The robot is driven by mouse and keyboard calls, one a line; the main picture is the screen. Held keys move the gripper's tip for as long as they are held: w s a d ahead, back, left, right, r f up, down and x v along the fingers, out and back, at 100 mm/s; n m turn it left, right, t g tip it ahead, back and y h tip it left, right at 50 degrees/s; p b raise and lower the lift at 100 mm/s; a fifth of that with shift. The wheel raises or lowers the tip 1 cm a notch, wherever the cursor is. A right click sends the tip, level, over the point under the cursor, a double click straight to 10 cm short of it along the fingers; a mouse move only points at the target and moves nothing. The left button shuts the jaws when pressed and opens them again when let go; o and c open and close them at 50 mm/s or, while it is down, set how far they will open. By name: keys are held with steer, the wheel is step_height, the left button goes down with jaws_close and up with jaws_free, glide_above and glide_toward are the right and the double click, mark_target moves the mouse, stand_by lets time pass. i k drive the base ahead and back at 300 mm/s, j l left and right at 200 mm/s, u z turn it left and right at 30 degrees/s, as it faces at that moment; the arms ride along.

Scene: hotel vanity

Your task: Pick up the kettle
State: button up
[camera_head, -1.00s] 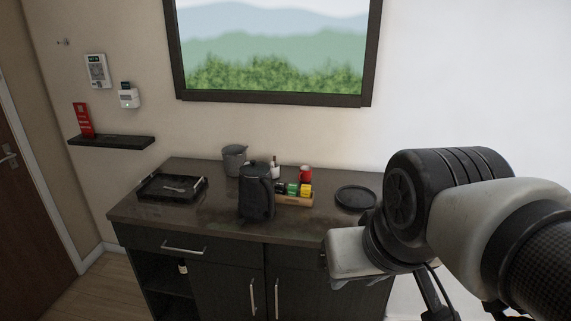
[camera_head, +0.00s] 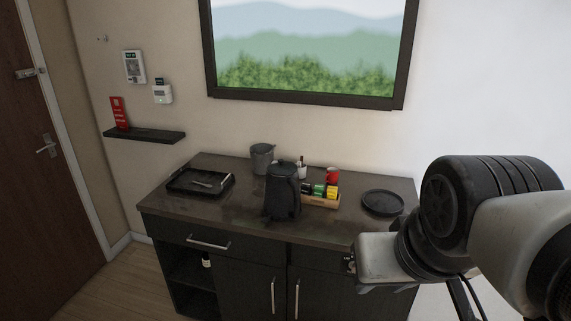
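The black kettle (camera_head: 281,192) stands upright on the dark vanity counter (camera_head: 236,213), near its front edge and about the middle. Its handle seems to be on the right side. My arm comes in from the right of the view, in front of the counter's right end and apart from the kettle. My gripper's fingers cannot be made out, so I cannot see whether it is open or shut.
A black tray (camera_head: 187,190) lies on the counter's left. A grey bucket (camera_head: 262,158), a wooden box of colored packets (camera_head: 320,201) and a red mug (camera_head: 333,174) stand near the kettle. A round black plate (camera_head: 382,203) lies at right. A wall shelf (camera_head: 146,135) hangs at left.

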mark_target(282, 196)
steer(key=i+j+u, duration=0.35)
steer(key=i+j, duration=0.2)
steer(key=i, duration=0.25)
steer(key=i+j+u, duration=0.2)
steer(key=i, duration=0.25)
